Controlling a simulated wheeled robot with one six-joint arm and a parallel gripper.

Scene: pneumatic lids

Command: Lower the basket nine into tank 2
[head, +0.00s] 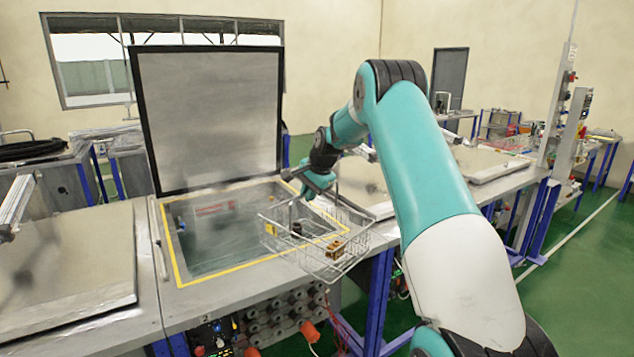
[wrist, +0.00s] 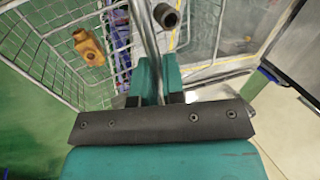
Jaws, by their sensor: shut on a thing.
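A wire basket (head: 333,262) hangs from my gripper (head: 312,188) at the right front corner of an open tank (head: 205,282). My gripper is shut on the basket's handle; in the wrist view the handle bar runs up between the fingers (wrist: 156,85). The basket also shows in the wrist view (wrist: 62,70), with a brass fitting (wrist: 89,47) and a dark cylindrical part (wrist: 168,15) inside. The tank has a yellow-edged opening, and its lid (head: 212,118) stands upright behind it. A "2" is marked on the front below. The basket overlaps the tank's right rim in the head view; its exact height is unclear.
A closed lid (head: 65,265) covers the bench to the left. More closed lids (head: 480,163) lie to the right behind my arm. Valves and cables (head: 285,318) sit under the tank's front edge. The green floor at right is open.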

